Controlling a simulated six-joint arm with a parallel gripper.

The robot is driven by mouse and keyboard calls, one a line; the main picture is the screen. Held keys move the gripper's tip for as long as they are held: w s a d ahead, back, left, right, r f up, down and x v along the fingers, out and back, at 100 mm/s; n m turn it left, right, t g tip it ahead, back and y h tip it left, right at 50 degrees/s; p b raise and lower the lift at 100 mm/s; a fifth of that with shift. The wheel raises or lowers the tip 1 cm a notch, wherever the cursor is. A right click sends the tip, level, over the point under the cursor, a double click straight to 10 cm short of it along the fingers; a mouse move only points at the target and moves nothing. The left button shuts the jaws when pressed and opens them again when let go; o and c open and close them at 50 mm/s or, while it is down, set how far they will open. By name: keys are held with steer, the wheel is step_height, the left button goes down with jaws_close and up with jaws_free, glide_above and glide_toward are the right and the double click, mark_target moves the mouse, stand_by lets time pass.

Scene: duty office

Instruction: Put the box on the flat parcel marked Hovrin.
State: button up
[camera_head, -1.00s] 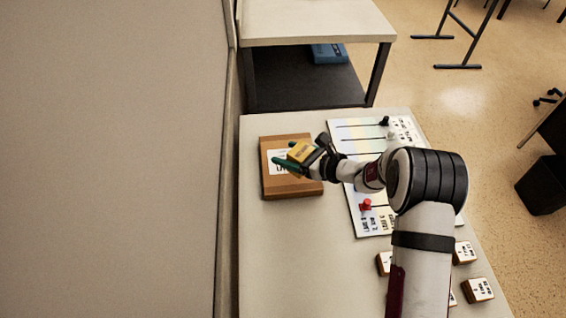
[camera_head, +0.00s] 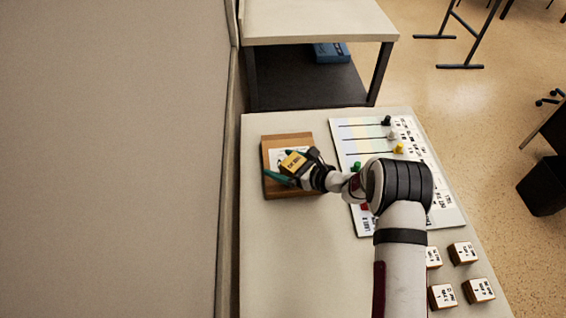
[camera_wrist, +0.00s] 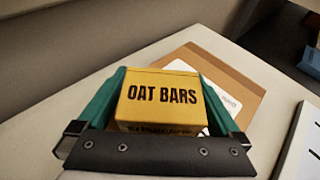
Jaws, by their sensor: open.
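The yellow box (camera_head: 294,163), lettered OAT BARS in the wrist view (camera_wrist: 162,95), is over the flat brown parcel (camera_head: 300,141). The parcel also shows behind the box in the wrist view (camera_wrist: 195,55). Its white label is partly hidden, and I cannot read the name on it. My gripper (camera_head: 283,167) is open, with its green fingers on either side of the box. I cannot tell whether the box's underside touches the parcel.
A white board (camera_head: 350,128) with black lines and coloured pegs lies right of the parcel. Several small labelled blocks (camera_head: 463,253) stand at the table's front right. A grey partition (camera_head: 110,150) runs along the left. The table (camera_head: 285,260) in front of the parcel is clear.

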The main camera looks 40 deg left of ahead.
steer(key=shift+d+r, duration=0.25)
steer(key=shift+d, duration=0.05)
steer(key=v, duration=1.1)
steer(key=s+d+r+n+g+h, duration=0.1)
steer(key=s+d+r+n, duration=0.25)
steer(key=r, duration=0.25)
steer(key=s+d+r+n+g+h, duration=0.1)
steer(key=s+d+r+n, duration=0.25)
steer(key=d+r, duration=0.2)
steer(key=s+d+r+n+t+h, duration=0.1)
steer(key=s+d+h, duration=0.3)
steer(key=s+d, duration=0.4)
steer(key=s+d+r+n+h, duration=0.1)
steer(key=s+d+n+h, duration=0.3)
steer(key=s+d, duration=0.5)
steer(key=d+h, duration=0.1)
steer(key=d, duration=0.3)
steer(key=shift+d+r+t+h, duration=0.25)
steer(key=shift+t+h, duration=0.05)
steer(key=shift+t, duration=0.1)
